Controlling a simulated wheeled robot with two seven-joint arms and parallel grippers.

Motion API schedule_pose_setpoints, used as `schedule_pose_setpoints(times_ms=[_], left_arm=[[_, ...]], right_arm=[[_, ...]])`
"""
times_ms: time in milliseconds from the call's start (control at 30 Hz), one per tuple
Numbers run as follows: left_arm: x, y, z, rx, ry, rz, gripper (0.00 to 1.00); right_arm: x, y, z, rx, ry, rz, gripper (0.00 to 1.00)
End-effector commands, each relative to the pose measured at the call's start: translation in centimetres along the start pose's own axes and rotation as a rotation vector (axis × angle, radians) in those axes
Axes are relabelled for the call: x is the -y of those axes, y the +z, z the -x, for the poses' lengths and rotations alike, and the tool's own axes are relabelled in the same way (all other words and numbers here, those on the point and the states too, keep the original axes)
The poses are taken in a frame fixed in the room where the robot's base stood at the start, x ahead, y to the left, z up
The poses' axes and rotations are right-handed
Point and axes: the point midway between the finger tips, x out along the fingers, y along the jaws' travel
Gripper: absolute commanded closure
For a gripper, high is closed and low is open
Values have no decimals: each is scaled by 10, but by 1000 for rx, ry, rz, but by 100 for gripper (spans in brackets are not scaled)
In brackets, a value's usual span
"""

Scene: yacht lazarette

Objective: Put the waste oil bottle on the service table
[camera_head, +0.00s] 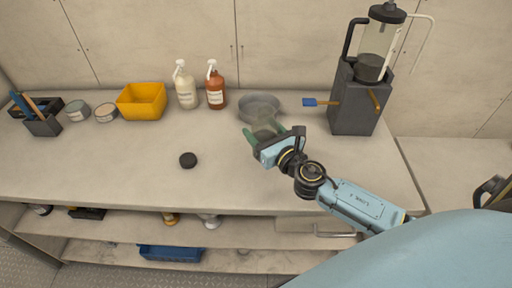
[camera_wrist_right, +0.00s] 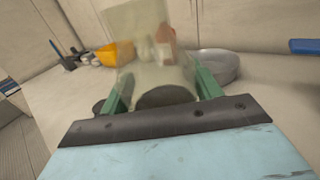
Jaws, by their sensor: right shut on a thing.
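In the right wrist view the bottle (camera_wrist_right: 150,70) stands between the two fingers, clear yellowish with a dark round part at the near end. I cannot tell whether its base touches the bench. My left gripper is not in view.
A grey bowl (camera_head: 259,107) is just behind the bottle. Brown (camera_head: 216,92) and cream (camera_head: 187,92) pump bottles, a yellow bin (camera_head: 141,101) and cans stand at the back left. A dark machine (camera_head: 356,103) stands right. A black puck (camera_head: 188,160) lies on the otherwise clear front area.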

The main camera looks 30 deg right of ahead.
Motion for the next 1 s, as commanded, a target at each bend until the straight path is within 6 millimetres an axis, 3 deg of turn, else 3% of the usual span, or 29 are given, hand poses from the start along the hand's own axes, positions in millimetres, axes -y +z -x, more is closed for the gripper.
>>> schedule_pose_setpoints(times_ms=[400,900,933,1000], left_arm=[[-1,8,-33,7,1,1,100],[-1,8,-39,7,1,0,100],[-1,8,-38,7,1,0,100],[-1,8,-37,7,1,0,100]], right_arm=[[0,-48,0,1,-1,0,63],[0,-55,0,2,0,1,63],[0,-54,0,1,0,1,33],[0,-54,0,1,0,1,24]])
